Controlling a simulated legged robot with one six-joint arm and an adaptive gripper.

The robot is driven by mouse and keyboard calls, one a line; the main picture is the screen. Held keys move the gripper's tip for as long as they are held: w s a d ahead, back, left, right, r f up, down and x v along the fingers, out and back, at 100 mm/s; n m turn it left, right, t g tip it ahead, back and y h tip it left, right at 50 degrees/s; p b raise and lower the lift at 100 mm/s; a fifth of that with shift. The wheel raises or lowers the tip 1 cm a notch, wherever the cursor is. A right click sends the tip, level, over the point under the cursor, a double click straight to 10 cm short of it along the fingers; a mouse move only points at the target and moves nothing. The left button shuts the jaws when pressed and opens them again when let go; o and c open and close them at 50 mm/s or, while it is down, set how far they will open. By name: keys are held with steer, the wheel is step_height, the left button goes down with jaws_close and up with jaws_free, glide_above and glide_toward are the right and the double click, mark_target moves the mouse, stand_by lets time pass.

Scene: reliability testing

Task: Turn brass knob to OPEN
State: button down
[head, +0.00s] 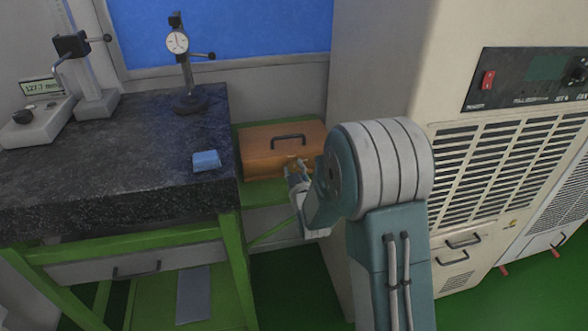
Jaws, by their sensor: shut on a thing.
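The orange-brown case (262,146) with a black handle on its lid sits on a green surface between the granite table and the tall cream cabinet. A small brass-coloured part, apparently the brass knob (291,163), shows at the case's front right. My gripper (293,169) is at this part and shut on it, seen small and from behind. My arm and the fingers hide most of the knob. Its turn angle and any OPEN marking cannot be made out.
The dark granite table (110,170) on the left carries a dial gauge stand (190,100), a measuring device (40,122) and a folded blue cloth (206,160). The cream cabinet (385,60) stands close on the right of my arm.

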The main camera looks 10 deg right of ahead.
steer(key=shift+a+n, duration=0.1)
steer(key=shift+n, duration=0.5)
steer(key=shift+c, duration=1.7)
jaws_free()
steer(key=shift+a, duration=0.1)
steer(key=s, duration=1.2)
steer(key=shift+w, duration=0.1)
steer(key=s+r+m+g, duration=0.2)
steer(key=s+r+g, duration=0.1)
steer(key=s, duration=0.5)
steer(key=s+r+m+g, duration=0.2)
steer(key=s+r+g, duration=0.2)
steer(key=s, duration=0.4)
steer(key=s+r+m+g, duration=0.3)
steer(key=s+g, duration=0.2)
steer(key=s, duration=0.3)
steer(key=shift+s+r, duration=0.35)
steer(key=shift+s, duration=0.05)
